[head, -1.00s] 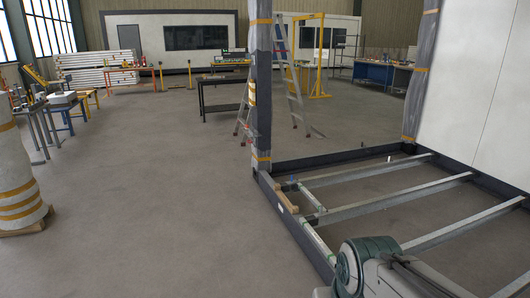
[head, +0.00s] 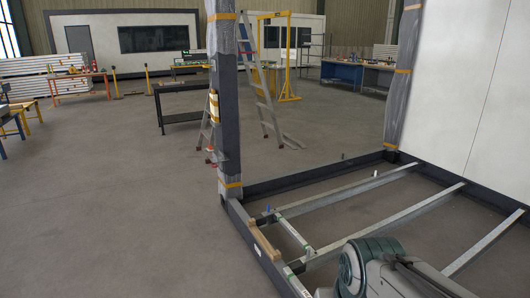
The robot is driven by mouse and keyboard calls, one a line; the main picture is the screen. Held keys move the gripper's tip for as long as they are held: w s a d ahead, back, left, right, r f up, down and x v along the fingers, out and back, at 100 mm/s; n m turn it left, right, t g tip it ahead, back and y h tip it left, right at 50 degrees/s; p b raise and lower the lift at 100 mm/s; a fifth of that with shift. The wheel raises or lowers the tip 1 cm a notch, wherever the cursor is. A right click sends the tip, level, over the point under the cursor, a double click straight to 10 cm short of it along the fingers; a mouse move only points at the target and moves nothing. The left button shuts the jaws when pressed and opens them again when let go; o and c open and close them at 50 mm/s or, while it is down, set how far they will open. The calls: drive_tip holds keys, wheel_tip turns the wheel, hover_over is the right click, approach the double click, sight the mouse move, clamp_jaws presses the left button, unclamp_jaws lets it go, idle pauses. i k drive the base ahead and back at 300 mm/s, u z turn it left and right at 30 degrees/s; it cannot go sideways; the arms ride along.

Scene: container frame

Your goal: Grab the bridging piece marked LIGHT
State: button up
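No marking that reads LIGHT can be made out in the head view. A pale strip with green ends (head: 295,235) lies at the left side of the floor frame, between the first two cross beams. A second pale strip with a green mark (head: 297,283) lies nearer, partly cut off by the bottom edge. A short tan wooden piece (head: 264,243) lies along the left beam, beside the first strip. I cannot tell which of these is the bridging piece. My arm shows at the bottom right, but my gripper is out of view.
The dark container frame (head: 320,175) has metal cross beams (head: 385,225) with open gaps between them. A wrapped corner post (head: 228,120) stands at its left corner. A stepladder (head: 265,95) and black table (head: 185,105) stand behind. The floor at left is clear.

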sight(304, 244)
drive_tip(key=z, duration=0.1)
drive_tip(key=i, duration=0.9)
drive_tip(key=u, duration=0.45)
drive_tip(key=k, duration=0.65)
drive_tip(key=u, duration=0.85)
drive_tip(key=i, duration=2.65)
drive_tip(key=z, duration=0.8)
drive_tip(key=i, duration=1.1)
drive_tip(key=z, duration=1.65)
drive_tip(key=i, duration=0.65)
drive_tip(key=z, duration=0.55)
